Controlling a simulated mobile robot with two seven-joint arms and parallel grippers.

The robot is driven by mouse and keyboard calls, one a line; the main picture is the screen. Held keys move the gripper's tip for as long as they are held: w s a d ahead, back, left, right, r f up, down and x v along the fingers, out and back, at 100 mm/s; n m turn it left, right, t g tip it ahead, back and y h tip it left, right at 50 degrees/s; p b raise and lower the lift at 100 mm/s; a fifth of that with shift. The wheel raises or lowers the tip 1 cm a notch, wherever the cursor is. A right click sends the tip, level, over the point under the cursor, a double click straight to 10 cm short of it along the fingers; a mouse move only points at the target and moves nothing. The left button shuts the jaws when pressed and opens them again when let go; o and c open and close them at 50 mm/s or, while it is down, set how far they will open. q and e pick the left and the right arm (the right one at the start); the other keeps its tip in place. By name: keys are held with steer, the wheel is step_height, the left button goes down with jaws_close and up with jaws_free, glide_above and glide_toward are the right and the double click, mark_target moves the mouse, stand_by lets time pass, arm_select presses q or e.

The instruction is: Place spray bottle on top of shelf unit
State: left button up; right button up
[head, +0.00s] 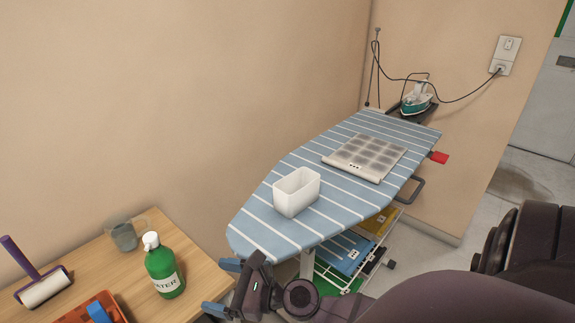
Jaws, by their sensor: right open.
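A green bottle (165,268) with a white cap and a label reading "WATER" stands upright on a wooden top (205,256) at the lower left; I take it as the spray bottle. I cannot tell whether this wooden top belongs to the shelf unit. My right gripper (222,287) is open and empty at the wooden top's right edge. Its blue-tipped fingers point left toward the bottle, apart from it. My left gripper is not in view.
A grey cup (123,236), a lint roller (43,288) and an orange basket (92,311) share the wooden top. The blue striped ironing board (262,227) holds a white container (297,192), a grey-white panel (365,157) and, at its far end, an iron (417,98).

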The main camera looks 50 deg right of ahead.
steer(key=s+d+f+n+g+h, duration=0.1)
steer(key=s+d+f+n+h, duration=0.1)
steer(key=n, duration=0.7)
steer(key=s+d+f+n+g+h, duration=0.1)
steer(key=s+d+f+n+h, duration=0.1)
steer(key=s+f+n+h, duration=0.2)
steer(key=s+d+f+n+g+h, duration=0.2)
steer(key=s+f+n, duration=0.6)
steer(key=n, duration=0.8)
steer(key=shift+s+d+f+h, duration=0.15)
steer(key=shift+s+d+h, duration=0.25)
steer(key=shift+s, duration=0.65)
steer(key=shift+a, duration=0.1)
